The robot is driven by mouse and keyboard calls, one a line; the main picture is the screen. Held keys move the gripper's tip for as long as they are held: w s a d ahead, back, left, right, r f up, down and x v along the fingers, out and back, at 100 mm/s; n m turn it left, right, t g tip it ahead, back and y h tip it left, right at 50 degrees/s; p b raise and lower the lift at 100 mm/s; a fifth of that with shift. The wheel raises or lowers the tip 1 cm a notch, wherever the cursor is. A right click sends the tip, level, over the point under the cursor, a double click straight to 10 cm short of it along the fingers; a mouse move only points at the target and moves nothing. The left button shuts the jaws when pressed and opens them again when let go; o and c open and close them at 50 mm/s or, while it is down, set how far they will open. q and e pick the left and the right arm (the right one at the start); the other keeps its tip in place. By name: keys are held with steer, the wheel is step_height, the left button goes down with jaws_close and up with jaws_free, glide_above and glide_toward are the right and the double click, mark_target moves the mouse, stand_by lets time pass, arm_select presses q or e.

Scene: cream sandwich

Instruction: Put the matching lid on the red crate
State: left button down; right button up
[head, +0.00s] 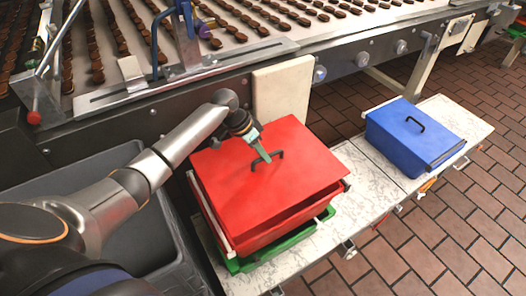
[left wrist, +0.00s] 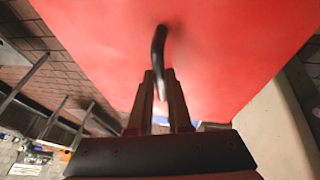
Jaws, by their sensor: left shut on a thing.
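The red lid (head: 245,190) is a flat red panel with a dark handle (head: 267,160) in its middle. My left gripper (head: 264,156) is shut on this handle; the left wrist view shows the fingertips (left wrist: 160,82) at the handle and the red panel (left wrist: 220,50) filling much of the picture. The lid is over the red crate (head: 285,229), turned slightly against it and covering its opening. I cannot tell whether the lid touches the rim all round. The red crate stands on a green crate (head: 290,243). My right gripper is not in view.
A blue crate with a blue lid (head: 405,130) stands to the right on the marble-patterned bench (head: 365,200). A dark grey bin (head: 125,245) is at the left. A conveyor with chocolate sandwiches (head: 255,25) runs behind. The bench between the crates is clear.

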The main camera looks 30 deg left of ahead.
mark_target(262, 165)
arm_select(q)
steer(key=shift+f+b, duration=0.3)
steer(key=shift+f, duration=0.6)
steer(key=shift+f+b, duration=0.35)
steer(key=shift+f, duration=0.65)
steer(key=shift+f+b, duration=0.6)
steer(key=shift+f, duration=0.35)
steer(key=shift+f+b, duration=0.45)
steer(key=shift+f, duration=0.55)
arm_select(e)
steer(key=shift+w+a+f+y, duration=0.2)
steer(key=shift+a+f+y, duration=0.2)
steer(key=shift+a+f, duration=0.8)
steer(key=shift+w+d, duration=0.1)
arm_select(q)
steer(key=c, duration=0.8)
jaws_free()
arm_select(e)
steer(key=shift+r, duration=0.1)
arm_select(q)
steer(key=shift+o, duration=0.2)
steer(key=shift+f, duration=0.1)
